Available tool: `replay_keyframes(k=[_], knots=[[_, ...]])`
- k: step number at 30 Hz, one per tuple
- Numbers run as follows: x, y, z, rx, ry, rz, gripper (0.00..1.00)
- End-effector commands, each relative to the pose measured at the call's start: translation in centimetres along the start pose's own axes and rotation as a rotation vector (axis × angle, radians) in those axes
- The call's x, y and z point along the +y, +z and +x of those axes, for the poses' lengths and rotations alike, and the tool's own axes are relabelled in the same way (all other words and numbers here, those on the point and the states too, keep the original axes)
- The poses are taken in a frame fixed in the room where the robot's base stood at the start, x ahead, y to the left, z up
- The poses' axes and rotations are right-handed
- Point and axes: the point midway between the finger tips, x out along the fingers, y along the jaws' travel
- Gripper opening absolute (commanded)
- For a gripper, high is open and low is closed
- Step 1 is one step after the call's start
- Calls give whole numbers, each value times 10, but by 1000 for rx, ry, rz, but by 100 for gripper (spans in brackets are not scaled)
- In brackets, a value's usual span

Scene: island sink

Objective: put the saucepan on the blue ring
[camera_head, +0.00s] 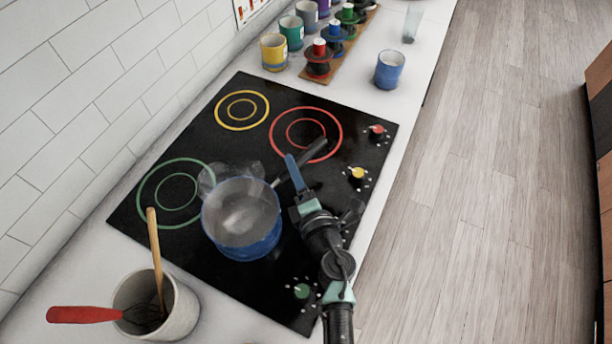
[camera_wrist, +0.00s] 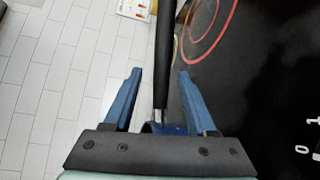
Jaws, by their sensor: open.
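The blue saucepan (camera_head: 243,238) stands on the near part of the black cooktop, just right of the green ring (camera_head: 150,205). Its dark handle (camera_head: 313,150) points away toward the red ring (camera_head: 338,120). My gripper (camera_head: 284,170) is open at the handle. In the wrist view, the handle (camera_wrist: 166,50) runs between the two spread blue fingers of my gripper (camera_wrist: 160,72), with a gap on each side. A bit of the blue pan (camera_wrist: 160,128) shows behind the gripper's base. No blue ring is visible; the pan and my arm cover the near right part of the cooktop.
The cooktop (camera_head: 262,290) also has a yellow ring (camera_head: 222,120) and knobs along its right edge. A utensil crock (camera_head: 183,312) stands at the near left. A blue cup (camera_head: 389,70), several mugs and a rack stand beyond. A translucent object (camera_head: 212,175) is behind the pan.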

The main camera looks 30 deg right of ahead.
Motion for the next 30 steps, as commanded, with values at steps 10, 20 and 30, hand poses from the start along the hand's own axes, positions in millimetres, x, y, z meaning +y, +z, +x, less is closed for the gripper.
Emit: replay_keyframes(k=[10,20,30], knots=[[-1,-1,-70,2,-2,0,57],[0,0,-101,2,-1,0,57],[0,0,-102,1,0,0,57]])
